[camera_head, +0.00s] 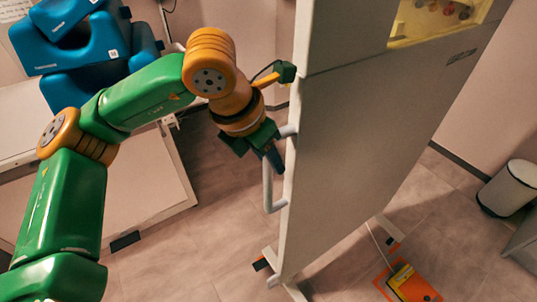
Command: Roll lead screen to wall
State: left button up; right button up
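The lead screen (350,150) is a tall pale panel standing right of centre, with a yellowish window (438,20) at its top and feet on the floor. A white bar handle (268,188) is on its left edge. My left gripper (268,154) is at the upper part of this handle. Its dark fingers overlap the bar in the picture, and I cannot tell whether they are closed around it. My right gripper is not in view.
Blue padded cushions (85,45) lie on a pale table (130,190) at the left. An orange floor plate (408,284) with a yellow object and a cable lies by the screen's foot. A white bin (508,188) stands at the right by the wall (485,100). Floor between table and screen is clear.

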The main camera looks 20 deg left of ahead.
pick_arm(q)
grip_shut()
jog(key=shift+r, duration=0.1)
dwell(1.1)
